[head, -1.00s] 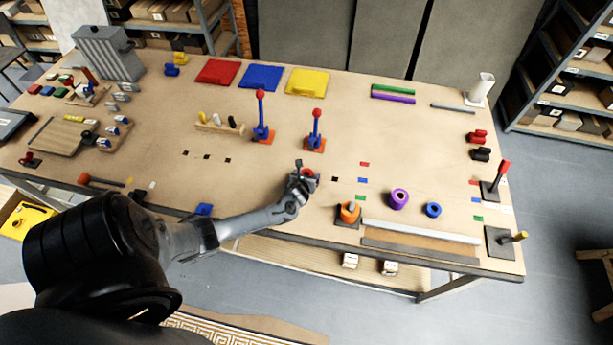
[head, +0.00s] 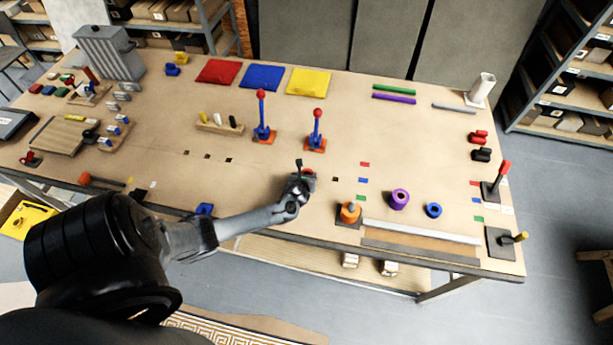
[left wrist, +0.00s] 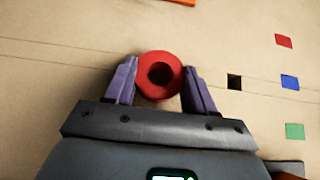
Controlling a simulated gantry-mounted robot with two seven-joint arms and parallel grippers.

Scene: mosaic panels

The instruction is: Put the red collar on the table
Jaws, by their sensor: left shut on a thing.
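The red collar (left wrist: 160,75) is a thick ring with a dark hole, seen in the left wrist view between the two fingers of my left gripper (left wrist: 160,84). The fingers press on it from both sides. In the head view the collar (head: 309,172) shows as a small red patch at the tip of my left gripper (head: 304,176), over the middle front of the table (head: 270,170). I cannot tell whether the collar touches the tabletop. My right gripper is not in view.
An orange collar on a post (head: 350,212), a purple collar (head: 399,198) and a blue collar (head: 433,210) stand to the right. Two red-topped blue levers (head: 262,118) (head: 316,130) stand behind the gripper. Small coloured squares lie flat nearby. The tabletop left of the gripper is mostly clear.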

